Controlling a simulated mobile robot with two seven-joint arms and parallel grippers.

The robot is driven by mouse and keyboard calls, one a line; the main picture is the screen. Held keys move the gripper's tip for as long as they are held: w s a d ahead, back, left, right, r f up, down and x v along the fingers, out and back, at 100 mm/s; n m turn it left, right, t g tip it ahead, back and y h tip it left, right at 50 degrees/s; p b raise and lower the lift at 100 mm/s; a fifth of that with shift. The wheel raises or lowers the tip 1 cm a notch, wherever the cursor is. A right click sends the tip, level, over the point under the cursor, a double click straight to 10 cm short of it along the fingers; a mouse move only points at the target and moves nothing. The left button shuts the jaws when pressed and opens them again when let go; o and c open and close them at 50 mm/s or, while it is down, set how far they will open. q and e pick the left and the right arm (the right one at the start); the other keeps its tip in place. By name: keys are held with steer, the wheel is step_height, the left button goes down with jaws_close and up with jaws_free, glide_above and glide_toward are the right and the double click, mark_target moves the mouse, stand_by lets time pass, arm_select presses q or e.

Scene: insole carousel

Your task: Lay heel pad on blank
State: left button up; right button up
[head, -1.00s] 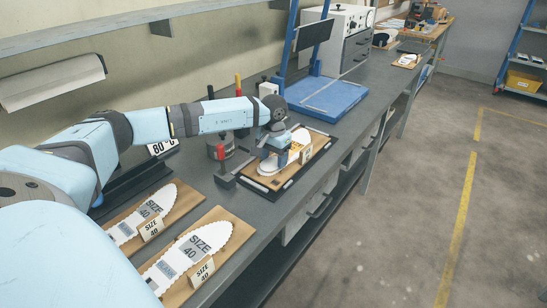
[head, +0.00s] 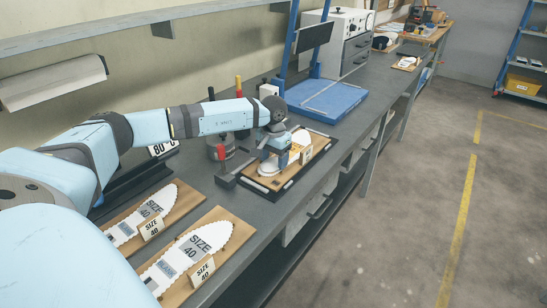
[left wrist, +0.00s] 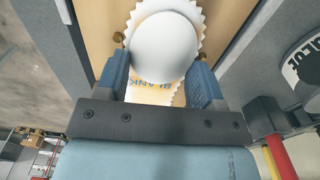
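The heel pad (left wrist: 163,48) is a smooth, pale, domed piece between the two blue fingers of my left gripper (left wrist: 160,62). The fingers close in on its sides and appear to touch it. The pad also shows as a white shape in the head view (head: 268,170), below my left gripper (head: 272,161). The blank (left wrist: 150,96) is white with a zigzag edge and the word BLANK, and lies on a wooden board (head: 290,176). The pad overlaps the blank's heel end in the wrist view. I cannot tell whether it touches the blank. My right gripper is not in view.
Two more boards with white SIZE 40 insoles (head: 203,241) lie nearer on the bench. A red-topped clamp (head: 223,165) stands left of the work board. A blue press frame (head: 325,98) stands behind. The floor at the right is clear.

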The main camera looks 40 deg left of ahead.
mark_target(274, 162)
arm_select(q)
steer(key=shift+s+d+f, duration=0.2)
steer(key=shift+s+f, duration=0.05)
steer(key=shift+f, duration=0.4)
steer(key=shift+r, duration=0.25)
steer(key=shift+o, duration=0.5)
step_height(274, 162, up, 13)
steer(key=p, duration=0.1)
steer(key=shift+w+a, duration=0.15)
steer(key=shift+w, duration=0.15)
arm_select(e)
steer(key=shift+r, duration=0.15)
